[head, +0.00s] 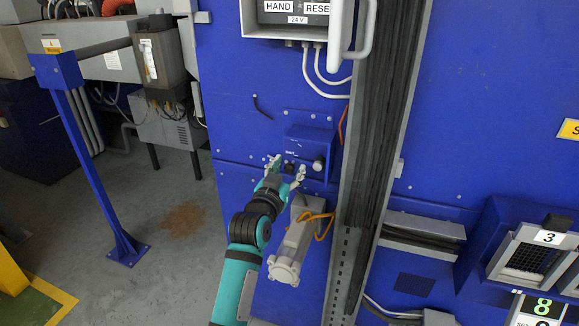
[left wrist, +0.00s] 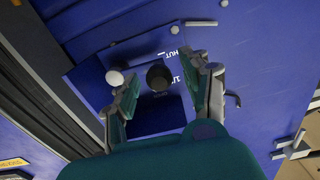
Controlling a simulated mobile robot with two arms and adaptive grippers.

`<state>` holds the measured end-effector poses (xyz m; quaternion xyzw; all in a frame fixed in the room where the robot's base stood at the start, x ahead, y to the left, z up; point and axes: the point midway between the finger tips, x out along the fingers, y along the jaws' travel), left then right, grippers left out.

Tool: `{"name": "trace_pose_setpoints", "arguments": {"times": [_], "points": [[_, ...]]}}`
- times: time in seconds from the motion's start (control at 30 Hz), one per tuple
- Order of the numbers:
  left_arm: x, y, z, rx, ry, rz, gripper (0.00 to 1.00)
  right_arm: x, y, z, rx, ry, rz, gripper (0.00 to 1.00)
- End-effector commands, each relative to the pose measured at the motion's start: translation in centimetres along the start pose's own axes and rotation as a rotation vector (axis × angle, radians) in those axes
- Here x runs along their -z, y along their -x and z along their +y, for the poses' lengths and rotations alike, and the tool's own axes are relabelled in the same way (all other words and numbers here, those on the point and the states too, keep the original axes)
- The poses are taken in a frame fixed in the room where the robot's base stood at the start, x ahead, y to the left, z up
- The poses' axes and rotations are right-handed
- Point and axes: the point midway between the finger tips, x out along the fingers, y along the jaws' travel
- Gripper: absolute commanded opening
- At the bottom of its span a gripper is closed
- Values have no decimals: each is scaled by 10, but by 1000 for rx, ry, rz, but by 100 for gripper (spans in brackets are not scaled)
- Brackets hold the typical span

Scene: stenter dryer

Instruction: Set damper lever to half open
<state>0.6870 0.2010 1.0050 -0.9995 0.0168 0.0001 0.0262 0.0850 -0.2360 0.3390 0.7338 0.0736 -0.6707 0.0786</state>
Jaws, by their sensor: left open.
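A small blue damper box (head: 312,140) is fixed to the blue machine wall. It carries a dark round knob (head: 290,168), which looks like the lever's end, and a pale round knob (head: 318,165) to its right. My left gripper (head: 287,167) is open at the box, its fingers on either side of the dark knob. In the left wrist view the dark knob (left wrist: 159,77) lies between the open fingers (left wrist: 160,82), and the pale knob (left wrist: 115,77) is outside them. White lettering ending in "HUT" shows on the box. I cannot tell whether a finger touches the knob.
A grey motor-like unit (head: 296,240) with an orange cable is just below the gripper. A grey vertical channel with dark cables (head: 385,120) runs right of the box. A control box with a handle (head: 290,20) hangs above. Open floor (head: 170,190) lies left.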

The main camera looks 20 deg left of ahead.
Motion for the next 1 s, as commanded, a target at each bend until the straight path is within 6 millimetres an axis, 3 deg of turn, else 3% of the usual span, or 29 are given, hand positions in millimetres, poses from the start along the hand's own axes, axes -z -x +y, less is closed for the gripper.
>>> {"name": "trace_pose_setpoints", "arguments": {"times": [0.13,0.43,0.8,1.0], "points": [[0,-10,0,0,0,1,48,0,1,0,0,0,0,31],[0,-11,0,0,0,1,47,1,0,-1,1,-1,1,31],[0,-11,0,0,0,0,0,1,0,-2,2,-1,1,31],[0,-11,0,0,0,0,0,1,0,-2,2,-1,2,31]]}}
